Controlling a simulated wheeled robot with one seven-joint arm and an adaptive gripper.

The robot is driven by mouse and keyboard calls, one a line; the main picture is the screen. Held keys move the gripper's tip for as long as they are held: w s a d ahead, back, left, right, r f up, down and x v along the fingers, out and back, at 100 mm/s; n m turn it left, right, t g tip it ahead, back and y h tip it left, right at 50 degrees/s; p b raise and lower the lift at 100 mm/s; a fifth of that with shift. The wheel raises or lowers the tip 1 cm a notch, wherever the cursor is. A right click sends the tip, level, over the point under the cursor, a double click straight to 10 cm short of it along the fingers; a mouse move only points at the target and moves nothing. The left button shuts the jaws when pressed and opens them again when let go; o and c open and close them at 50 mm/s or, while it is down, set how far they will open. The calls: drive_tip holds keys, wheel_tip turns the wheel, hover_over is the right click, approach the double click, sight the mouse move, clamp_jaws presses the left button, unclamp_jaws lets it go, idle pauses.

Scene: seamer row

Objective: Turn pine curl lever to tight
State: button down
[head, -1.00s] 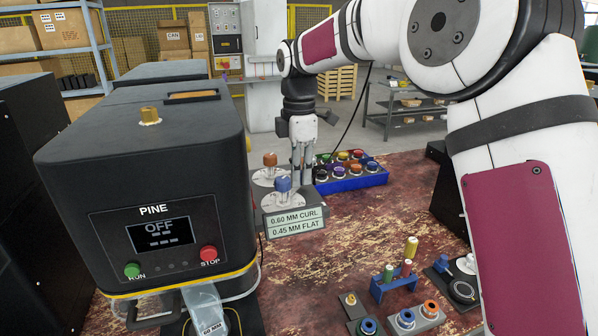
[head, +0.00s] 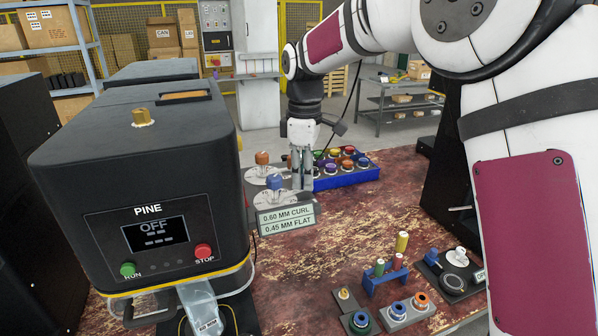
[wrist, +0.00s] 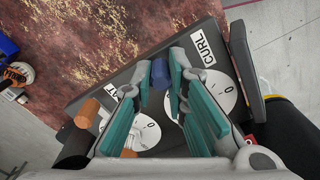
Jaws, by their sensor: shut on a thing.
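The pine seamer (head: 140,180) is a black machine with a PINE panel reading OFF. Beside it are two pale dials, one with an orange-topped lever (head: 262,158) and one with a blue-topped lever (head: 275,182). In the wrist view the CURL label (wrist: 207,47) stands by the right dial (wrist: 212,92), on the side of the blue top (wrist: 160,72). The orange top (wrist: 87,112) is at the left dial, by a partly hidden label. My gripper (head: 302,180) points down at the dials, its teal fingers shut on the blue-topped lever. The fingers hide part of both dials.
A sign (head: 286,218) reads 0.60 MM CURL and 0.45 MM FLAT. A blue tray (head: 345,180) of coloured rings stands close behind my gripper. Spools and rings in holders (head: 385,285) lie front right. The red worn table between is clear.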

drive_tip(key=shift+s+d+m+p, duration=0.15)
drive_tip(key=shift+s+m, duration=0.25)
drive_tip(key=shift+m, duration=0.25)
drive_tip(key=shift+s+d+m+p, duration=0.15)
drive_tip(key=shift+s+m, duration=0.2)
drive_tip(key=shift+m, duration=0.3)
drive_tip(key=c, duration=1.6)
unclamp_jaws()
drive_tip(key=shift+s, duration=0.1)
drive_tip(key=shift+o, duration=0.2)
wheel_tip(320, 180, up, 12)
